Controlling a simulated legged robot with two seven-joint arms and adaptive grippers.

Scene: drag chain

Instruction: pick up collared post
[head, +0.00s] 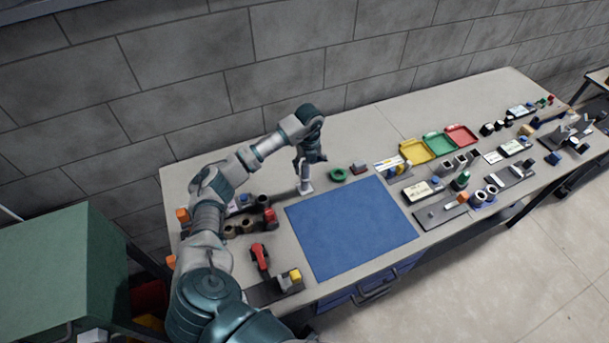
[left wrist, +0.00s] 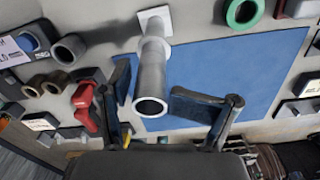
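The collared post (head: 305,177) is a light grey cylinder with a wider collar and a square base plate, standing upright on the table beyond the blue mat's far left corner. In the left wrist view the post (left wrist: 152,75) points toward the camera, showing its hollow round end. My left gripper (head: 310,158) is just above the post. In the left wrist view its dark fingers (left wrist: 160,96) are spread, one on each side of the post's end. Gaps show beside the post, so it does not look gripped. My right gripper is in neither view.
The blue mat (head: 350,225) is bare. A green ring (head: 339,174) lies right of the post. Red clamp-like tools (head: 260,257) and dark rings lie to the left near my arm. Yellow, green and red trays (head: 438,145) and several fixtures fill the right side.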

